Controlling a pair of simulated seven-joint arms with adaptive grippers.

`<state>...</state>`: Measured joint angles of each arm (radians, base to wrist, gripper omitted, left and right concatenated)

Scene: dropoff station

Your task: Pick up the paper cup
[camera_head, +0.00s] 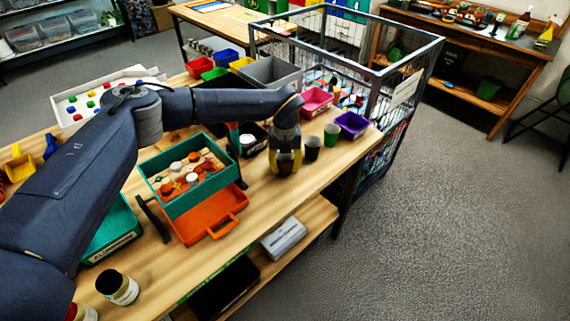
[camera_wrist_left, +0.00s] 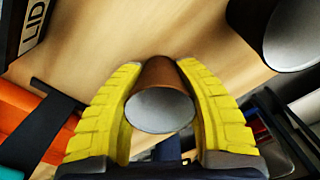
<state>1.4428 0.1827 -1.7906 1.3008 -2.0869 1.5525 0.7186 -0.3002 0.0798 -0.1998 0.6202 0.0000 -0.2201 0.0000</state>
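The paper cup (camera_wrist_left: 160,108), brown outside with a pale inside, stands upright with its mouth facing the left wrist camera. In the head view the cup (camera_head: 286,165) is partly hidden by my left gripper (camera_head: 286,160). In the left wrist view the yellow fingers of my left gripper (camera_wrist_left: 162,80) lie flush along both sides of the cup, with no gap visible. The cup is at the wooden table top; I cannot tell whether it is lifted. My right gripper is not in view.
A dark cup (camera_head: 313,147) and a green cup (camera_head: 332,134) stand just right of the gripper. A purple bin (camera_head: 352,125) is beyond them. A teal tray (camera_head: 172,207) and an orange case (camera_head: 222,208) lie to the left. A wire cage (camera_head: 395,85) stands behind.

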